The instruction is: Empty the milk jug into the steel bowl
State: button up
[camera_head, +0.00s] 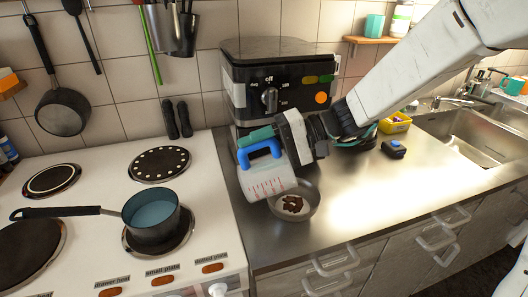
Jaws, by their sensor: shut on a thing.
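The milk jug (268,182) is a clear measuring jug with red marks and a blue handle (260,149). It is tilted, with its lower end just over the steel bowl (309,203). My gripper (270,143) is shut on the jug near its handle and comes in from the right. The steel bowl stands on the steel counter and holds dark brown pieces on something pale. Whether milk is left in the jug is too small to tell. The jug hides part of the bowl's left side.
A black oven-like appliance (272,82) stands behind the jug. Left is a white cooker (90,182) with a pot (152,222) of bluish liquid. A small dark box (394,149) and yellow tub (396,122) stand near the sink (470,132). The counter right of the bowl is clear.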

aim_at(245, 151)
jog(key=shift+s+a+h, duration=0.1)
jog(key=shift+a+h, duration=0.2)
jog(key=shift+d, duration=0.15)
jog(key=shift+a+r+h, duration=0.15)
jog(key=shift+a+h, duration=0.65)
jog(key=shift+h, duration=0.2)
jog(key=shift+s+a, duration=0.1)
jog(key=shift+a+t+h, duration=0.3)
jog(key=shift+a+h, duration=0.1)
jog(key=shift+h, duration=0.6)
jog(key=shift+a+h, duration=0.15)
jog(key=shift+h, duration=0.35)
